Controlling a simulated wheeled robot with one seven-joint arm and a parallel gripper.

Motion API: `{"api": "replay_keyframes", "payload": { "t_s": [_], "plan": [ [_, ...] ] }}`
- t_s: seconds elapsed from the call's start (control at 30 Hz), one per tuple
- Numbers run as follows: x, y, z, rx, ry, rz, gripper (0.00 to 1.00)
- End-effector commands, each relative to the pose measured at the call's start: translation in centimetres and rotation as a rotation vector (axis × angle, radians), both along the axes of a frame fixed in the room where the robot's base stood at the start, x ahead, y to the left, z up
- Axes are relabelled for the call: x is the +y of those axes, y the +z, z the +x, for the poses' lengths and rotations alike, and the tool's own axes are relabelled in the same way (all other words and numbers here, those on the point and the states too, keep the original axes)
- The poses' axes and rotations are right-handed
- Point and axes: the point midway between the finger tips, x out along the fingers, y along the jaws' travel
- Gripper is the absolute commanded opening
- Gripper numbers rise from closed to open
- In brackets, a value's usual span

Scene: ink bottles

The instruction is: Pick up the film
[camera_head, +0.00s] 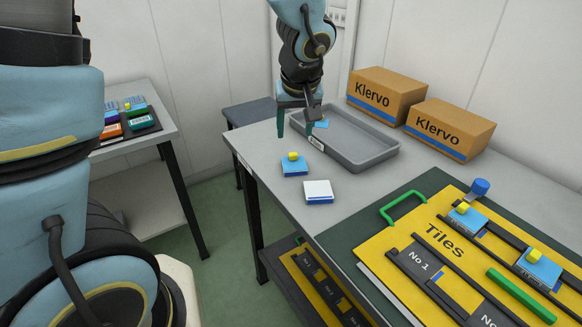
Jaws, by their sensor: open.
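A small flat light-blue piece (321,124) shows in the grey tray, just right of the fingers. I cannot tell for sure which of these is the film.
The grey tray (372,158) has raised walls. Two Klervo boxes (385,96) (449,128) stand behind it. A yellow Tiles board (413,225) with green handles and knobbed blue tiles fills the right. A side table (160,125) stands at left. Bare table surrounds the two near pieces.

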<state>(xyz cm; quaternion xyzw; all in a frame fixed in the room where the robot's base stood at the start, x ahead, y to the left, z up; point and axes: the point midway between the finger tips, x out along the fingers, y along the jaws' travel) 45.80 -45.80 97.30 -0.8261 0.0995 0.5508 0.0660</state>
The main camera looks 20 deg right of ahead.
Motion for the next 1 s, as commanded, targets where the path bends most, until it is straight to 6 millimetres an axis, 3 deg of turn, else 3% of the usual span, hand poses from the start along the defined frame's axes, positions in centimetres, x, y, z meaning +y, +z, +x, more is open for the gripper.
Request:
{"api": "replay_keyframes", "payload": {
  "t_s": [0.13,0.47,0.7,1.0],
  "plan": [
    [-0.1,-2.4,0.8,0.003,-0.002,0.005,0.62],
    [-0.5,-4.6,1.9,0.003,-0.001,0.004,0.62],
    [-0.9,-7.5,3.1,0.002,0.0,0.004,0.62],
    [-1.0,-8.3,3.5,0.001,0.0,0.0,0.62]
  ]
}}
